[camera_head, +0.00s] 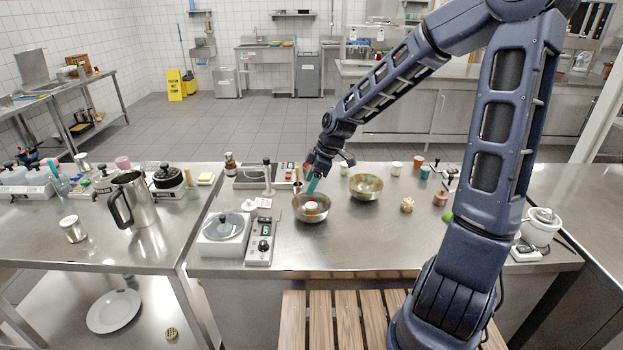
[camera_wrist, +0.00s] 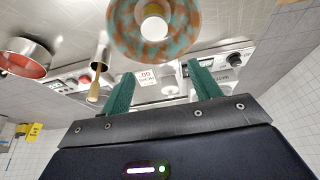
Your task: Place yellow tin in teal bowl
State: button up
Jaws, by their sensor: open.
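A mottled teal and orange bowl (camera_head: 299,213) stands on the steel counter in the head view. It also fills the top of the wrist view (camera_wrist: 122,30). A small round tin with a pale top, probably the yellow tin (camera_head: 311,207), sits inside the bowl near its middle; it shows in the wrist view too (camera_wrist: 155,28). My gripper (camera_head: 311,187) is just above and behind the bowl, with teal fingers.
A steel pitcher (camera_head: 132,198) is further left. Small cups are at the right; the counter's front middle is clear.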

jog(key=s+d+r+m+t+h, duration=0.1)
jog(key=s+d+r+m+h, duration=0.2)
jog(key=d, duration=0.4)
jog(key=s+d+r+m+t+h, duration=0.1)
jog(key=d+r+m, duration=0.2)
jog(key=d+m, duration=0.3)
jog(key=s+d+r+m+t, duration=0.2)
jog(key=s+d+r+m, duration=0.7)
jog(key=s+d, duration=0.5)
notch_tip(320, 180, up, 3)
jog(key=shift+d+f+t, duration=0.2)
jog(key=shift+d+t, duration=0.1)
jog(key=shift+d, duration=0.2)
